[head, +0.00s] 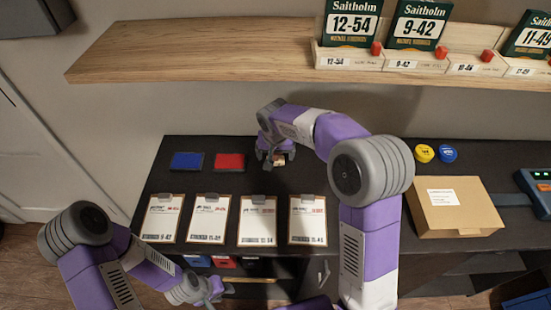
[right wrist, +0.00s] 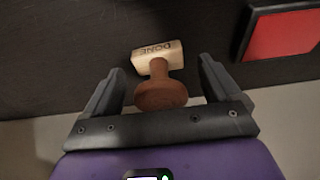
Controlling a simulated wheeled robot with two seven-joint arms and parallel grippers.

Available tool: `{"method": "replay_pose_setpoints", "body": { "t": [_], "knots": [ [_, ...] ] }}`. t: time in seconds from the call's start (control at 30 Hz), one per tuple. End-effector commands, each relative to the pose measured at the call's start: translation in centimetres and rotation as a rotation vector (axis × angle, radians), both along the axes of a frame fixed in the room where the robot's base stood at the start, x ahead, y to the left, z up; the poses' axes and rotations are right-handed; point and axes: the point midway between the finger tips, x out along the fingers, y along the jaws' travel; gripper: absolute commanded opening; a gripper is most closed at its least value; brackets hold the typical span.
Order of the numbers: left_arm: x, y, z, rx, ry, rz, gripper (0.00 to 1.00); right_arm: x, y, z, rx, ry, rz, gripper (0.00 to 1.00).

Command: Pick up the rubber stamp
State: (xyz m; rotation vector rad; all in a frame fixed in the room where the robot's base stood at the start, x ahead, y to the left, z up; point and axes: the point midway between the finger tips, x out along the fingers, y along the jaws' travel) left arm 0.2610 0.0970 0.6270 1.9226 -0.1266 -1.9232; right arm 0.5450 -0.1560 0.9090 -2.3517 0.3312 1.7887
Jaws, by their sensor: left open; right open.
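The rubber stamp shows in the right wrist view, with a brown round wooden handle (right wrist: 160,92) and a pale block (right wrist: 157,55) marked "DONE". It stands on the dark table top. In the head view the stamp (head: 279,160) is a small pale patch, mostly hidden by my right gripper (head: 276,155). My right gripper (right wrist: 160,70) is open, with one finger on each side of the stamp and a visible gap at both sides of the handle. My left gripper (head: 212,291) is open and empty, low in front of the table's front edge.
Blue (head: 187,161) and red (head: 229,161) ink pads lie left of the stamp; the red pad (right wrist: 285,32) also shows in the right wrist view. Several clipboards (head: 256,221) line the table front. A cardboard box (head: 455,205) stands right. A wooden shelf (head: 220,45) overhangs behind.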

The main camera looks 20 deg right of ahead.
Motion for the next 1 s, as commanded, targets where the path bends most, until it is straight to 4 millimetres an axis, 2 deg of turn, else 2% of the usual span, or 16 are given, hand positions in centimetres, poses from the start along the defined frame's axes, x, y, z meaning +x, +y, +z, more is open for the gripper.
{"method": "replay_pose_setpoints", "body": {
  "t": [0.03,0.1,0.3,0.37,0.7,1.0],
  "knots": [
    [0.02,0.0,-0.39,0.0,0.0,0.0,0.43,0.18,-0.11,-0.93,-0.001,0.002,-0.001,0.9],
    [0.02,0.01,-0.48,0.0,0.0,0.0,0.43,0.35,-0.13,-1.33,-0.001,0.0,-0.001,0.9],
    [0.03,0.0,-0.37,0.0,-0.001,0.0,0.43,0.4,-0.13,-1.24,0.001,-0.001,-0.001,0.9],
    [0.03,0.0,-0.37,0.0,0.0,0.0,0.43,0.4,-0.12,-1.23,0.0,-0.001,-0.001,0.83],
    [0.03,0.0,-0.37,0.0,0.0,0.0,0.43,0.39,-0.12,-1.24,0.0,-0.001,-0.001,0.3],
    [0.02,0.0,-0.24,0.0,0.0,0.0,0.43,0.32,-0.09,-1.02,0.001,-0.001,0.0,0.29]
  ]
}}
